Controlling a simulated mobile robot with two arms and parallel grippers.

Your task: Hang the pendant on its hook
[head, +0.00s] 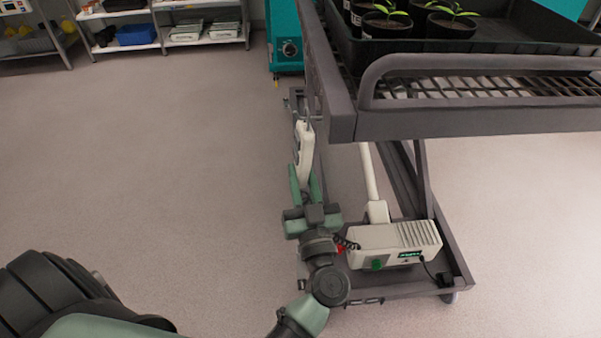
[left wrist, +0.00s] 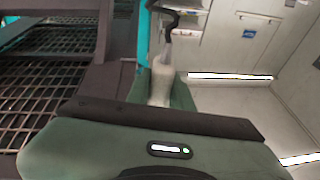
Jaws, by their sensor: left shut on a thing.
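The pendant (head: 305,152) is a slim white handset, held upright beside the left edge of the trolley's upper deck. My left gripper (head: 304,188) is shut on its lower part, from below. In the left wrist view the pendant (left wrist: 161,84) rises between the green fingers of the gripper (left wrist: 162,92). A dark curved hook (left wrist: 170,16) shows just above the pendant's top there. In the head view the hook is too small to make out clearly. I cannot tell whether pendant and hook touch. My right gripper is in neither view.
The grey trolley's deck rail (head: 480,122) is close to the right of the pendant. A black tray (head: 500,50) with potted seedlings stands on the deck. A white control box (head: 395,240) sits on the trolley's base. The floor to the left is clear.

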